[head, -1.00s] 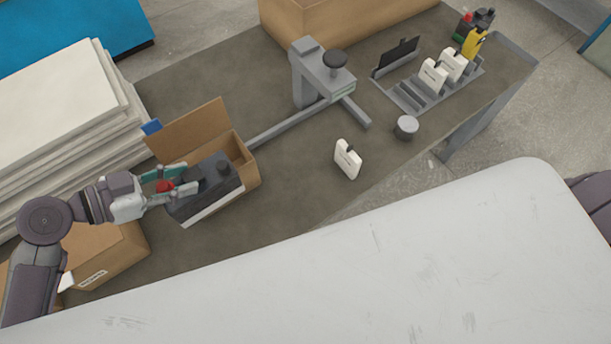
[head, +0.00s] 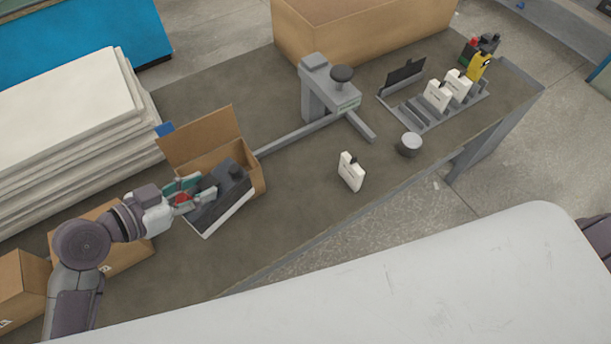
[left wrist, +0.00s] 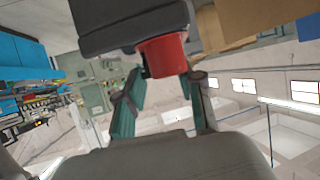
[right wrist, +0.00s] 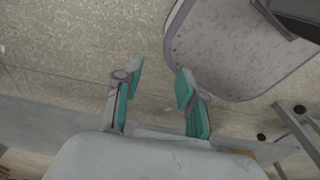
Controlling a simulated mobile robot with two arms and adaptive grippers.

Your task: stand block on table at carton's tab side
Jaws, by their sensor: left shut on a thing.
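The block (head: 226,188) is a dark grey battery with a red terminal and a pale lower edge. It is tilted in front of the open carton (head: 259,178) in the head view and hides part of its opening. I cannot tell whether they touch. The carton's brown flap stands up, with a blue tab (head: 164,128) at its left corner. My left gripper (head: 183,197) is shut on the block by the red terminal. The left wrist view shows the block (left wrist: 130,25) and the red terminal between the fingers (left wrist: 165,85). My right gripper (right wrist: 160,83) is open and empty, away from the table.
The table (head: 290,205) has clear room right of the carton. A grey clamp stand (head: 325,92), a white upright piece (head: 350,172), a round grey weight (head: 410,144) and a slotted rack (head: 430,112) stand farther right. Stacked white sheets (head: 80,140) lie at left.

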